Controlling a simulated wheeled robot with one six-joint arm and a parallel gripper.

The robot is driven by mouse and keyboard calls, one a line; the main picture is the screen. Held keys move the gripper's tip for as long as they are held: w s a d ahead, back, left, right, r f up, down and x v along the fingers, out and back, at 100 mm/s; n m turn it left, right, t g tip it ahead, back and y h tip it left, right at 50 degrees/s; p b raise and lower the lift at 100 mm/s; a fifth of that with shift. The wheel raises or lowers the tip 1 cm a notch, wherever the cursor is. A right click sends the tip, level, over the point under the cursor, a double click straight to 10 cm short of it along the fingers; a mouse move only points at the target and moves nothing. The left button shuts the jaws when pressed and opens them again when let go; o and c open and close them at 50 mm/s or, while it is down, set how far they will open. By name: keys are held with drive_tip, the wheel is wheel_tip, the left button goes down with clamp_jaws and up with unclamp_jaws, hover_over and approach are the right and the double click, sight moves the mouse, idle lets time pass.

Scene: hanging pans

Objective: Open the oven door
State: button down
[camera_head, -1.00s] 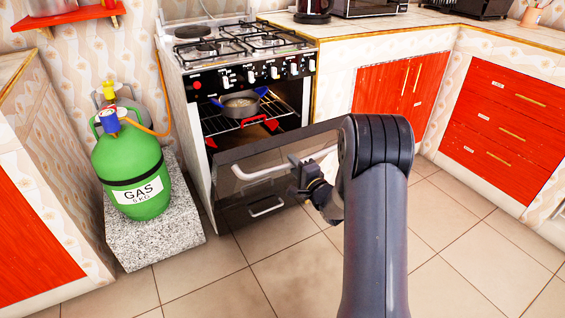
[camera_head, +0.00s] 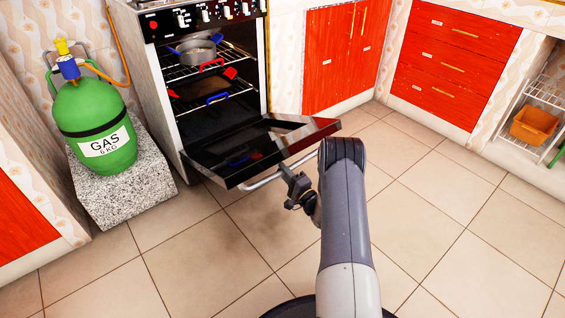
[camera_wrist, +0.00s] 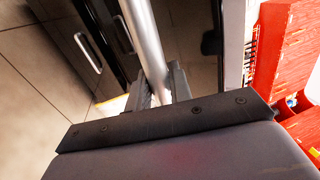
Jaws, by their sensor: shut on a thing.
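The oven door (camera_head: 235,155) hangs folded far down at the front of the oven, close to level, with its dark glass facing up. Its pale metal bar handle (camera_head: 263,181) runs along the door's outer edge. My gripper (camera_head: 291,178) is shut on the handle near its right part. In the wrist view, the handle (camera_wrist: 147,42) passes as a silver bar between the jaws of my gripper (camera_wrist: 160,86). The oven cavity (camera_head: 215,115) is open to view, and racks with a pan (camera_head: 195,53) and red and blue handles show inside.
A green gas bottle (camera_head: 95,115) stands on a stone block (camera_head: 125,190) left of the oven. Red cabinets (camera_head: 340,55) and red drawers (camera_head: 450,60) line the right. An orange bin (camera_head: 534,124) sits on a far-right shelf. Tiled floor in front is clear.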

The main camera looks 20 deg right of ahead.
wheel_tip(320, 180, down, 8)
drive_tip(key=s+t, duration=0.1)
drive_tip(key=t, duration=0.1)
drive_tip(key=shift+s+d+y, duration=0.15)
drive_tip(key=shift+d+y, duration=0.1)
drive_tip(key=shift+y, duration=0.05)
drive_tip(key=shift+f, duration=0.1)
